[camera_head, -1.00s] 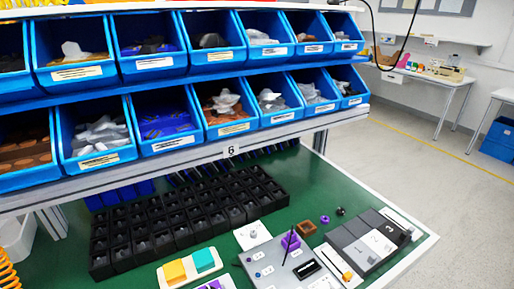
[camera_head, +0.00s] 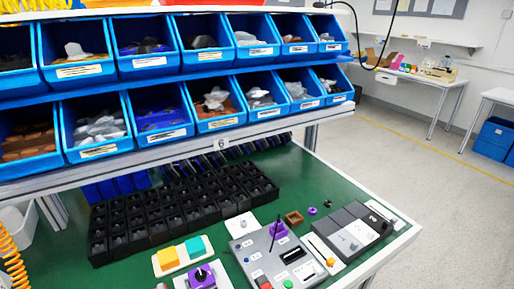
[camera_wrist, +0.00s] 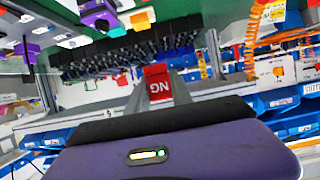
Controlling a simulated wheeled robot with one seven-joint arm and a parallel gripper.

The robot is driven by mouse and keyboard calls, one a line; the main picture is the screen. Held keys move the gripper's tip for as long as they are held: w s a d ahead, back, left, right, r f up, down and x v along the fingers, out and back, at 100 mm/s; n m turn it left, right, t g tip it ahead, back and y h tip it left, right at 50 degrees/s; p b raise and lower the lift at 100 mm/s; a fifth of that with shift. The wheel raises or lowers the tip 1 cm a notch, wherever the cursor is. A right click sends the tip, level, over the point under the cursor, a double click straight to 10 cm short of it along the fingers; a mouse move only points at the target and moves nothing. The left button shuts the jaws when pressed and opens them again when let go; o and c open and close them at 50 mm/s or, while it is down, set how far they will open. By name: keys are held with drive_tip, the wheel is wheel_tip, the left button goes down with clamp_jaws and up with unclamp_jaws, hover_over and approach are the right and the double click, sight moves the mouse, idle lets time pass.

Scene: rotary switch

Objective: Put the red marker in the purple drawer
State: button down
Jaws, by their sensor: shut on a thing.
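My gripper (camera_wrist: 158,88) shows in the wrist view, with its grey fingers shut on a small red marker (camera_wrist: 158,80) with white letters that look upside down. The red marker is held in the air, clear of any surface that I can make out. My gripper is not in the head view. I cannot make out a drawer that is clearly purple. A block of grey, black and white drawer-like units with numbers (camera_head: 350,236) stands at the right of the green table in the head view. A purple rotary switch (camera_head: 202,278) sits at the bottom edge.
A grey control panel (camera_head: 262,262) with a purple-based stick (camera_head: 278,229) stands at the table's front. Black bins (camera_head: 165,210) fill the back, under shelves of blue bins (camera_head: 150,130).

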drive_tip(key=w+d+f+m+t+h, duration=0.1)
drive_tip(key=w+d+f+h, duration=0.15)
drive_tip(key=d+f, duration=0.55)
drive_tip(key=w+d+f+m+h, duration=0.1)
drive_tip(key=w+d+f+m, duration=0.2)
drive_tip(key=d, duration=0.8)
drive_tip(key=s+d+f+h, duration=0.1)
drive_tip(key=d+f, duration=0.2)
drive_tip(key=d, duration=0.4)
drive_tip(key=s+d+f+m+h, duration=0.1)
drive_tip(key=s+d+f, duration=0.1)
drive_tip(key=d+f, duration=0.2)
drive_tip(key=s+d+f+m+t+h, duration=0.1)
drive_tip(key=d+f, duration=0.3)
drive_tip(key=d, duration=0.7)
drive_tip(key=shift+s+h, duration=0.2)
drive_tip(key=shift+h, duration=0.15)
